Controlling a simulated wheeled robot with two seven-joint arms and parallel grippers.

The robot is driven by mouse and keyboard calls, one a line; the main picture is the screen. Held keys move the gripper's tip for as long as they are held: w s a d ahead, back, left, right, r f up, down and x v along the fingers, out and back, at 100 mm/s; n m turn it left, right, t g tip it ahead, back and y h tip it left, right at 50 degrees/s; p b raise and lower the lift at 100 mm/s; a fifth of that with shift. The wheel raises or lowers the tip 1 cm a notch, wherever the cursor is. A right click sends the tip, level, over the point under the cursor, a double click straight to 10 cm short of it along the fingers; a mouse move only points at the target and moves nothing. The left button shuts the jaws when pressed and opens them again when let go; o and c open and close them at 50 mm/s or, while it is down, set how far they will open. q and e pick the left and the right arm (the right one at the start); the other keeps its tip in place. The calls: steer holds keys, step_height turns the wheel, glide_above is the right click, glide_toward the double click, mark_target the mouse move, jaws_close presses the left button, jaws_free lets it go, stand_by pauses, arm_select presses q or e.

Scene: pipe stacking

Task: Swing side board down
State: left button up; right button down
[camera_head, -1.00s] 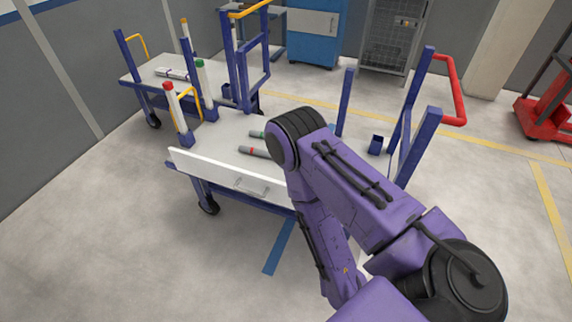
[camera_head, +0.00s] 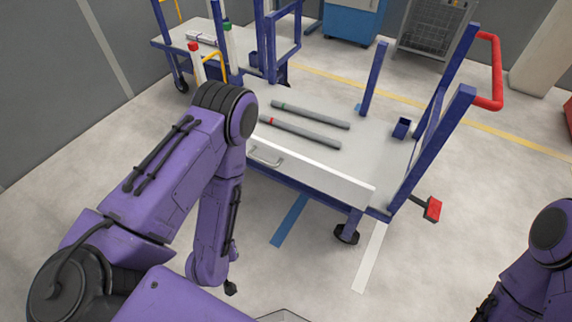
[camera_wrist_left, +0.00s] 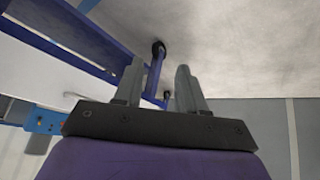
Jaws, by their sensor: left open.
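The white side board (camera_head: 325,178) stands upright along the near long side of the cart, with a metal handle (camera_head: 265,157) on its outer face. My left arm covers its left part. My left gripper (camera_head: 230,287) points down over the floor in front of the cart, lower in the picture than the board and apart from it. In the left wrist view my left gripper (camera_wrist_left: 157,82) is open with nothing between its fingers. Part of my right arm (camera_head: 535,245) shows at the right edge; its gripper is out of view.
Two grey pipes, one with a red band (camera_head: 300,132) and one with a green band (camera_head: 310,114), lie on the cart bed (camera_head: 365,150). Blue posts (camera_head: 373,80) and a red push handle (camera_head: 495,70) rise from the cart. The floor (camera_head: 445,270) right of the cart is clear.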

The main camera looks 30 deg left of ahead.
arm_select(q)
steer(key=w+a+f+n+t+b, duration=0.1)
steer(key=w+f+n+t+b, duration=0.5)
steer(key=w+b, duration=0.5)
steer(key=n+t+y+b, duration=0.3)
steer(key=n+t+b, duration=0.5)
glide_toward(261, 160)
steer(key=shift+g, duration=0.3)
steer(key=x, duration=1)
steer(key=shift+w+d+f, duration=0.1)
jaws_close()
arm_select(e)
step_height(261, 160, down, 23)
